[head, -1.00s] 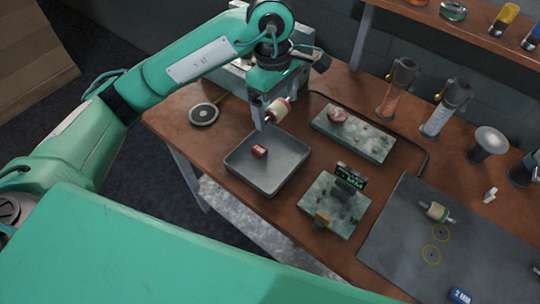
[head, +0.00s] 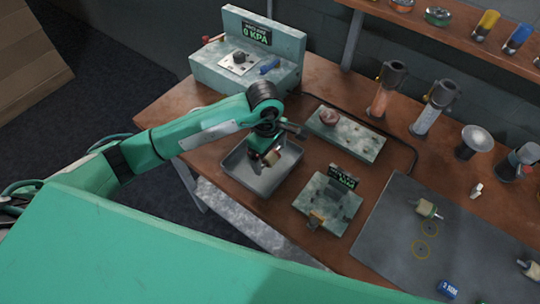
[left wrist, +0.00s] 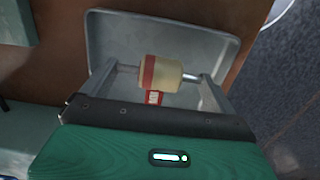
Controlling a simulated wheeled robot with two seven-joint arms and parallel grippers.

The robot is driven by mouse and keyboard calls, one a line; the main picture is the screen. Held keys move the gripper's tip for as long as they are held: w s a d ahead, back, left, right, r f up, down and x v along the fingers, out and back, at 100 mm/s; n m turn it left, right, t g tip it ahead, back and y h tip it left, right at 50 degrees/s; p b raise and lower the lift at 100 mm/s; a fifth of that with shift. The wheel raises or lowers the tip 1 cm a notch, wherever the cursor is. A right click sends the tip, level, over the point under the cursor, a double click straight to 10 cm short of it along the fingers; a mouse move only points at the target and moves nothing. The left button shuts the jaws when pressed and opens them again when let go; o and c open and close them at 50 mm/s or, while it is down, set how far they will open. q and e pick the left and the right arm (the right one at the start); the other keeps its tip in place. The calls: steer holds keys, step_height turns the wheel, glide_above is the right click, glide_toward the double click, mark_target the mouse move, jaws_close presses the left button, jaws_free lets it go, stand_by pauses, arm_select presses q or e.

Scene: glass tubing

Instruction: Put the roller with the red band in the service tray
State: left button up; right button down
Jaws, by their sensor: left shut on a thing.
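My left gripper (head: 266,156) is shut on the cream roller with the red band (left wrist: 160,72). Its fingers grip the metal axle ends on both sides of the roller. In the head view the roller (head: 272,157) is partly hidden by the gripper. The gripper and roller are over the grey service tray (head: 262,188); the left wrist view also shows the tray rim (left wrist: 160,16) behind the roller. I cannot tell the exact gap between roller and tray floor. A red piece with a white label (left wrist: 154,97) shows beneath the roller. My right gripper is out of view.
A cream roller with a green band (head: 427,209) lies on the dark mat (head: 385,235), and another roller (head: 528,268) is at its right edge. Stone-like fixtures (head: 345,136) (head: 326,205) stand right of the tray. A pressure box (head: 245,60) stands behind it.

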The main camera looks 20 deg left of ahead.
arm_select(q)
step_height(320, 180, down, 2)
steer(key=shift+f, duration=0.15)
steer(key=shift+f, duration=0.1)
steer(key=shift+f, duration=0.15)
steer(key=o, duration=0.7)
